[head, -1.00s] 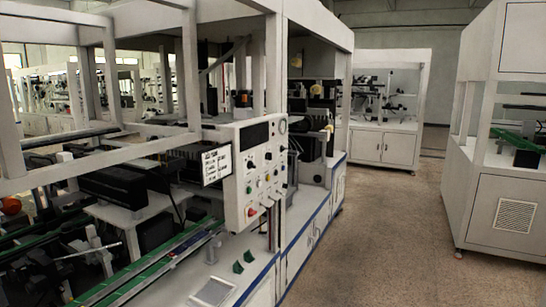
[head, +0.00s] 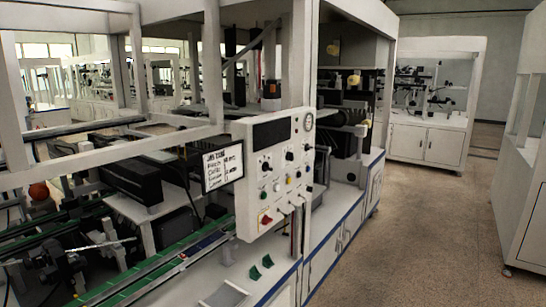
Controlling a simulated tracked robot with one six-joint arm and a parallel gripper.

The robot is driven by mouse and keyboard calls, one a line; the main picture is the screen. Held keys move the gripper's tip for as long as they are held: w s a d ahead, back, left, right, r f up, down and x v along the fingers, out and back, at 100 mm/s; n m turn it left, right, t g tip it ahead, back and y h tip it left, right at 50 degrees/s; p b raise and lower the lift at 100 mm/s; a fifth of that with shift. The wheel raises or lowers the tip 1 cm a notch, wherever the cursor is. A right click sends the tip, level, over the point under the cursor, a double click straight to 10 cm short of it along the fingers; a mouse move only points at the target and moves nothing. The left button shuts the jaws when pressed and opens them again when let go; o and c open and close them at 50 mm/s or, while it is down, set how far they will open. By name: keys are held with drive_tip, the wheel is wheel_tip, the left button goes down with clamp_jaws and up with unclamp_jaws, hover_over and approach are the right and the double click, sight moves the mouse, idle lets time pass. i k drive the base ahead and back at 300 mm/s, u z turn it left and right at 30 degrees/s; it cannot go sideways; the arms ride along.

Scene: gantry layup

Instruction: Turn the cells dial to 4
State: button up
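A white control panel (head: 273,170) with a dark display at its top stands at the front corner of the gantry machine, near the middle of the head view. It carries several black dials (head: 266,166), small buttons and a red knob (head: 265,219). A small white sign (head: 222,167) with black lines of text is fixed at its left. The labels are too small to read, so I cannot tell which dial is the cells dial or where it points. My gripper is not in view.
A green-edged conveyor (head: 165,269) runs along the machine below the panel. A white worktop with green blocks (head: 261,267) lies under it. Bare speckled floor (head: 425,220) is free to the right. White cabinets (head: 428,138) stand behind, and another machine (head: 527,190) is at the far right.

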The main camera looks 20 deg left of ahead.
sight(289, 156)
drive_tip(key=u, duration=0.35)
drive_tip(key=i, duration=0.55)
drive_tip(key=u, duration=0.95)
drive_tip(key=i, duration=0.75)
drive_tip(key=u, duration=0.4)
